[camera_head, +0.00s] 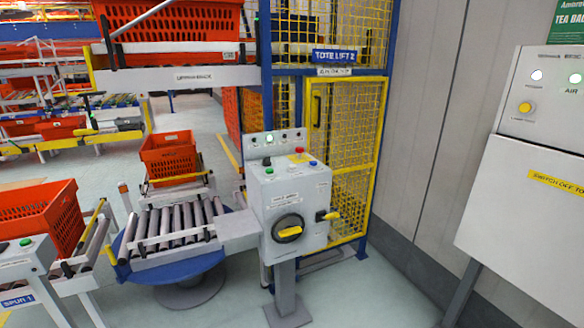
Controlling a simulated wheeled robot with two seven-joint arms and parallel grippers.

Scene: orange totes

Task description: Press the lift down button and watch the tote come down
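A grey control box (290,202) stands on a post at the centre. On its sloped top are a green button (269,171), a blue button (312,162) and a red button (299,150); their labels are too small to read. Its front has a black rotary switch with a yellow handle (289,232). Behind it is the yellow mesh lift cage (345,150) under a "TOTE LIFT 2" sign (334,56). An orange tote (168,157) sits on a short conveyor to the left, and another orange tote (165,20) is on the raised rack. Neither gripper is in view.
A blue-based roller turntable (180,225) stands left of the control box. A conveyor at the far left holds an orange tote (40,218). A large grey cabinet (530,170) stands at the right. The floor (370,285) right of the post is clear.

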